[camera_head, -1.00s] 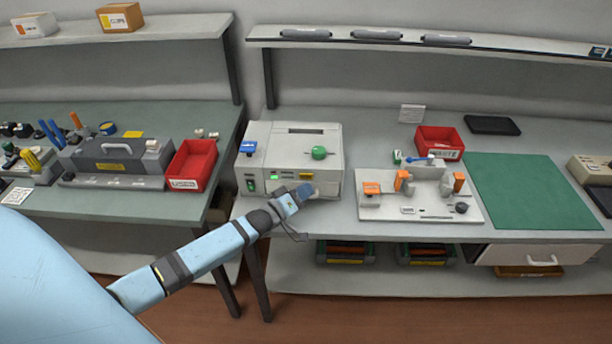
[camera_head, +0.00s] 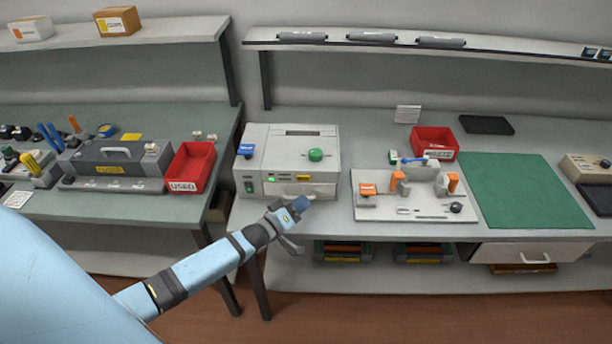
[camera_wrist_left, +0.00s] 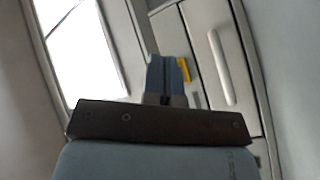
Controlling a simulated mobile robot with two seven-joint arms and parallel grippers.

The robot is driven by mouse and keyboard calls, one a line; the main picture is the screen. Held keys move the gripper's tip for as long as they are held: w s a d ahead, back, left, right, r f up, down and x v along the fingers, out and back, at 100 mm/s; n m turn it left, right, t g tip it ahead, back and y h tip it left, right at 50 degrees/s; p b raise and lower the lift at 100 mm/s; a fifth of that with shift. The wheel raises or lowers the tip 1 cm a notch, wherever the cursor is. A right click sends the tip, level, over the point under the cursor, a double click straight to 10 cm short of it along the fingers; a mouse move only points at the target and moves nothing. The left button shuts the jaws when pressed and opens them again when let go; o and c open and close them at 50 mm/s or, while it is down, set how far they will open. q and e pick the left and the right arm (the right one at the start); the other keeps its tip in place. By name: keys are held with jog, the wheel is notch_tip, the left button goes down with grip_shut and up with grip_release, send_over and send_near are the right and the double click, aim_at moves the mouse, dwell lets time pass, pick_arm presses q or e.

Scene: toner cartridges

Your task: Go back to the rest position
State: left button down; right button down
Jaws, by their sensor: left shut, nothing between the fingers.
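My left arm comes in from the lower left in the head view. Its gripper (camera_head: 300,204) is in front of the lower right front of the white machine (camera_head: 290,160), a little out from the bench edge. The fingers are shut with nothing between them. In the left wrist view the blue fingertips (camera_wrist_left: 168,75) are close together, before a pale panel with a long handle (camera_wrist_left: 220,68) and a small yellow mark (camera_wrist_left: 184,70). My right gripper is not in view.
A fixture plate (camera_head: 415,212) with orange clamps, a red bin (camera_head: 435,140) and a green mat (camera_head: 520,190) are on the right bench. The left bench holds a red "USED" bin (camera_head: 190,165) and a grey unit (camera_head: 110,165). Open floor (camera_head: 400,312) lies in front.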

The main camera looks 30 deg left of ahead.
pick_arm(q)
jog(key=shift+d, duration=0.1)
jog(key=s+d+f+m+g+p, duration=0.1)
jog(key=s+d+m+g, duration=0.2)
jog(key=s+d+m, duration=0.2)
jog(key=s+d+f+m+g+y+p, duration=0.1)
jog(key=s+d+m+g, duration=0.3)
jog(key=s+d, duration=0.6)
jog(key=s+f+m+p, duration=0.1)
jog(key=s, duration=0.9)
jog(key=shift+d+f, duration=0.3)
jog(key=shift+d, duration=0.1)
